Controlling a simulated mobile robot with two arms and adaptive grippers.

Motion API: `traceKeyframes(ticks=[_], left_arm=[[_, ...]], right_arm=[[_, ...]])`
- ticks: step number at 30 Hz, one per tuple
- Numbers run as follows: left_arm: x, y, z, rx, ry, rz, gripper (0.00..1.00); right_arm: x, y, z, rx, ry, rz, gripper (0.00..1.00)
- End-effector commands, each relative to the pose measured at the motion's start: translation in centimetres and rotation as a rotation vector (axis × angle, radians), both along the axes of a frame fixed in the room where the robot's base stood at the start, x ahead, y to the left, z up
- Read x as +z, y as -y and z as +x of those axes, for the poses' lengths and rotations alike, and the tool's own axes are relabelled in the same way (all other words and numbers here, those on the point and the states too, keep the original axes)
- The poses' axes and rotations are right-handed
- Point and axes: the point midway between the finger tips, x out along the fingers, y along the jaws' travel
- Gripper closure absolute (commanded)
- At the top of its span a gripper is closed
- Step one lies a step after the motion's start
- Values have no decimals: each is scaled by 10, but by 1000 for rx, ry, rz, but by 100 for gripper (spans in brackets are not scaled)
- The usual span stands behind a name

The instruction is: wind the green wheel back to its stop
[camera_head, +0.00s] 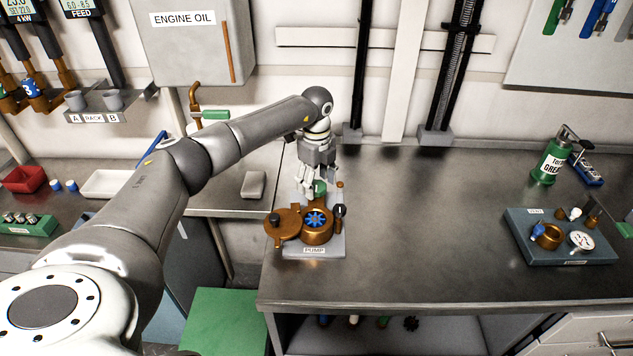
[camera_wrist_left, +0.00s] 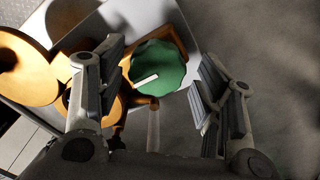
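The green wheel (camera_wrist_left: 165,72) has a faceted rim and a short white mark on its face. It is on the pump unit, and part of it shows behind my fingers in the head view (camera_head: 320,187). My left gripper (camera_head: 311,188) is above the back of the pump, pointing down. In the left wrist view my left gripper (camera_wrist_left: 158,80) is open, with one finger close to the wheel's left edge and the other apart from it on the right. I cannot tell whether the left finger touches it. My right gripper is not in view.
The pump's base plate (camera_head: 313,251) stands near the bench's left edge. A brass housing with a blue impeller (camera_head: 316,219) and a round brown cover (camera_head: 283,222) are in front of the wheel. The valve tray (camera_head: 571,257) is far right; the bench (camera_head: 430,230) between is clear.

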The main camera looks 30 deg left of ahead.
Motion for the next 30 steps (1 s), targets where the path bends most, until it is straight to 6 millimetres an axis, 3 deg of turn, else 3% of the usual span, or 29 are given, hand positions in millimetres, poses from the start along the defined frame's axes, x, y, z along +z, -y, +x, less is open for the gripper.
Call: traceKeyframes(ticks=[9,14,24,30], left_arm=[[-2,1,-2,-3,-7,0,31],[9,1,-1,-4,-4,-1,31],[79,0,-1,-2,-2,-1,31],[108,1,-1,-2,-4,-1,31]], right_arm=[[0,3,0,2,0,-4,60],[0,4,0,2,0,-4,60],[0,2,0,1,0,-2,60],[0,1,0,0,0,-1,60]])
